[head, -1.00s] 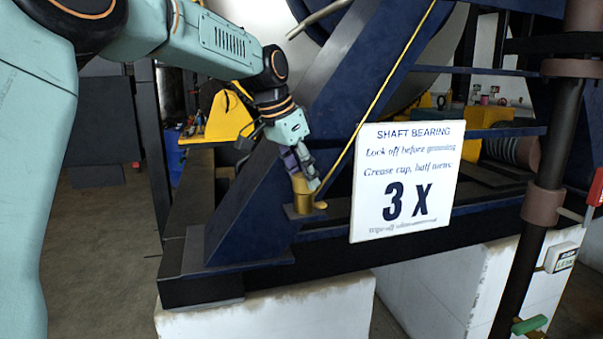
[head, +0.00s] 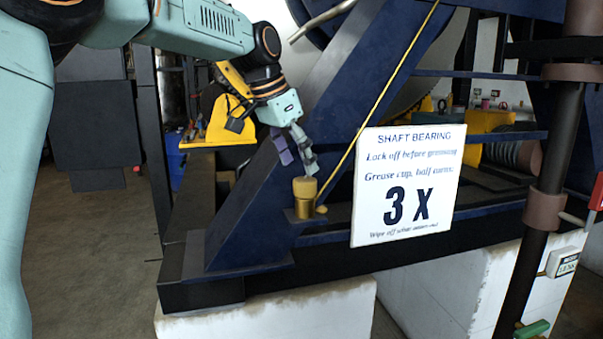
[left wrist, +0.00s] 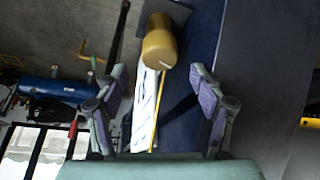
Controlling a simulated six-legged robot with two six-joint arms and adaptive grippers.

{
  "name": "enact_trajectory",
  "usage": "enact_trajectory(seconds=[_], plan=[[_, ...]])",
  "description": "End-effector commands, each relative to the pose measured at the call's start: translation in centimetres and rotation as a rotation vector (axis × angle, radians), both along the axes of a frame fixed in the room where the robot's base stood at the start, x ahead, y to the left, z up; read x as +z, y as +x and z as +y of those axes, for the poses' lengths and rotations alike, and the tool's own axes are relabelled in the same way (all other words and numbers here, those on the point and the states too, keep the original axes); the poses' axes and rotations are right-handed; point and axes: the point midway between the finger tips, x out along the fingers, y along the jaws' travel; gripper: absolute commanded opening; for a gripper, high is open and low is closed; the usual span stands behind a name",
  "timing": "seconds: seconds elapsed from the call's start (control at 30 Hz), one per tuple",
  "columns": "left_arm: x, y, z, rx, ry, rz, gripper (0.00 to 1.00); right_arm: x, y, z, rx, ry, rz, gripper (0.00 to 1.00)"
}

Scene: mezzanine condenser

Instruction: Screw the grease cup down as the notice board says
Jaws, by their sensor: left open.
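The brass grease cup (head: 304,198) stands upright on a blue ledge of the machine frame, left of the notice board. The white notice board (head: 407,185) reads "SHAFT BEARING", "Lock off before greasing", "Grease cup, half turns: 3 X", with a blurred last line about wiping off. My left gripper (head: 298,160) is open just above the cup, apart from it. In the left wrist view the cup (left wrist: 159,46) shows beyond and between the spread fingers (left wrist: 160,95), with a pale mark on its cap. My right gripper is not in view.
A blue slanted beam (head: 262,190) rises beside the cup, and a thin yellow pipe (head: 378,95) runs up from near its foot. A dark vertical post (head: 540,220) with a red-handled and a green-handled fitting stands at the right. The floor at the left is clear.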

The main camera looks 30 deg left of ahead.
Motion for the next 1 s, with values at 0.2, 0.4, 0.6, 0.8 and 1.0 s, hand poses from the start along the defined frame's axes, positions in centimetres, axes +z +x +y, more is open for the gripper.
enact_trajectory(seconds=[0.2,0.4,0.6,0.8,1.0], plan=[[2.5,-1.0,0.2,0.000,0.001,0.000,0.69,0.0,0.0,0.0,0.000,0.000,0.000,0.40],[3.2,-1.3,0.3,0.000,0.000,0.003,0.69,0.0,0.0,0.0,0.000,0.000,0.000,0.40],[3.2,-1.4,0.3,0.000,0.000,0.004,0.69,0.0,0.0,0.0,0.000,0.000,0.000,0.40],[3.2,-1.3,0.3,0.000,0.000,0.003,0.69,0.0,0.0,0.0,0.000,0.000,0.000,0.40],[3.2,-1.5,0.3,0.001,0.000,0.001,0.69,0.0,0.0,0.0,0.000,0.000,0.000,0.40]])
